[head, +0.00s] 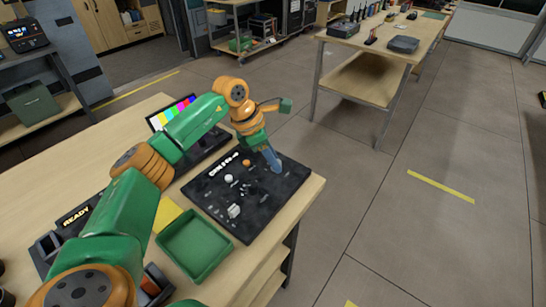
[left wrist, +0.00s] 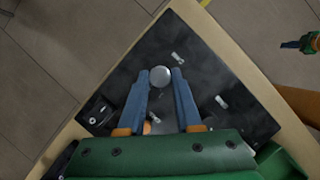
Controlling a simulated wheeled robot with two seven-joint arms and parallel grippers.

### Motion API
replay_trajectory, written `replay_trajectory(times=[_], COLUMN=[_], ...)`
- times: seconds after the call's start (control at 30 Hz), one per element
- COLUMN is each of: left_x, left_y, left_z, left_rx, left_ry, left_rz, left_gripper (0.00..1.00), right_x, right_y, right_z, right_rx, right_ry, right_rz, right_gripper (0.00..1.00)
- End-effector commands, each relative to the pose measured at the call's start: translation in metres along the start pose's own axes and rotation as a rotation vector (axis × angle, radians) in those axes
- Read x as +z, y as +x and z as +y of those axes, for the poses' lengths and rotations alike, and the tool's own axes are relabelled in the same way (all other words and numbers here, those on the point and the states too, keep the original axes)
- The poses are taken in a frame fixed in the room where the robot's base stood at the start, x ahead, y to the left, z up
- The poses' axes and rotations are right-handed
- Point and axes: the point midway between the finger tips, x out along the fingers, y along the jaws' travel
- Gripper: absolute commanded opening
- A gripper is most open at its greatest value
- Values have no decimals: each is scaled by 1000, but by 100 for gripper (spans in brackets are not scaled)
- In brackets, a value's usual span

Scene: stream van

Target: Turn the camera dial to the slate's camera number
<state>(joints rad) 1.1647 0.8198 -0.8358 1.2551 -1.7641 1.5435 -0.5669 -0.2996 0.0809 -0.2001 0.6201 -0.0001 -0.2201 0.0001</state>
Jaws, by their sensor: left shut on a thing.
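A dark control panel (head: 255,205) lies on the wooden desk, with several small knobs and switches. My left gripper (head: 275,165) reaches down onto its far right part. In the left wrist view its two blue fingers (left wrist: 160,82) stand on either side of a round grey knob (left wrist: 160,76) and are shut on it. The knob is hidden in the head view. White lettering on the panel is too small to read surely. I cannot make out a slate's number. At the right of the left wrist view, a small green and blue part (left wrist: 300,44) looks like my right gripper; its fingers are unclear.
A monitor with colour bars (head: 172,113) stands behind the panel. A green tray (head: 195,245) and a yellow note (head: 167,214) are in front of it. Floor beyond the desk's right edge is clear.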

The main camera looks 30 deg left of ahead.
Motion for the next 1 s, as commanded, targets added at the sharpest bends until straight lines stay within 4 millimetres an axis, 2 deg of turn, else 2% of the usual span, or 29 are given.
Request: replay_trajectory(times=[0.67, 0.7, 0.77, 0.8, 1.0], left_x=[0, 0, 0, 0, 0], left_y=[1, 1, 1, 1, 0], left_z=[0, 0, 0, 0, 0], left_rx=[-24, -24, -24, -23, -23], left_ry=[54, 54, 54, 54, 54], left_rz=[0, 0, 0, 0, 1], left_gripper=[0, 44, 60, 64, 64], right_x=[0, 0, 0, 0, 0], right_y=[-2, -2, -2, -2, -2], right_z=[0, 0, 0, 0, 0], right_rx=[0, 0, 0, 0, 0], right_ry=[0, 0, 0, 0, 0], right_rz=[0, 0, 0, 0, 0], right_gripper=[0, 0, 0, 0, 0])
